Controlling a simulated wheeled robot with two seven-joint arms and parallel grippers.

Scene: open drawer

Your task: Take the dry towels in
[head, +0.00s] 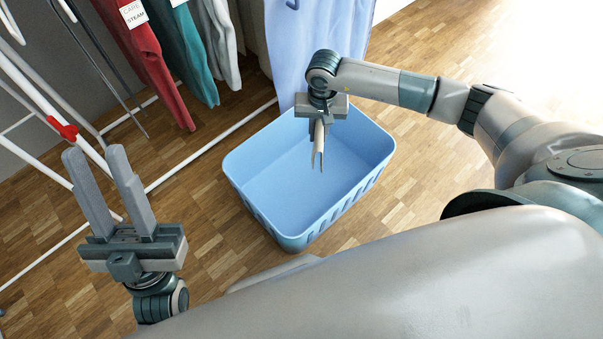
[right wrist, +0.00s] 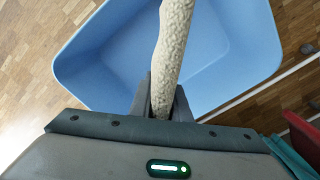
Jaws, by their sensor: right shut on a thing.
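My right gripper (head: 317,163) points down over the blue laundry basket (head: 240,202). It is shut on a narrow cream thing with a bumpy, cloth-like surface (right wrist: 173,45), which shows as a small pale strip in the head view (head: 318,132). I cannot tell its full shape. The basket's visible inside looks empty; it also fills the back of the right wrist view (right wrist: 110,62). A red cloth (head: 150,50), a teal cloth (head: 187,50), a whitish cloth (head: 218,40) and a light blue cloth (head: 305,50) hang above. My left gripper (head: 94,153) is open and empty at the left, fingers up.
A white drying rack (head: 40,92) with a red joint (head: 62,128) stands at the left. Its low bar (head: 205,147) runs behind the basket. White tags hang on some cloths. The wooden floor (head: 400,170) right of the basket is clear.

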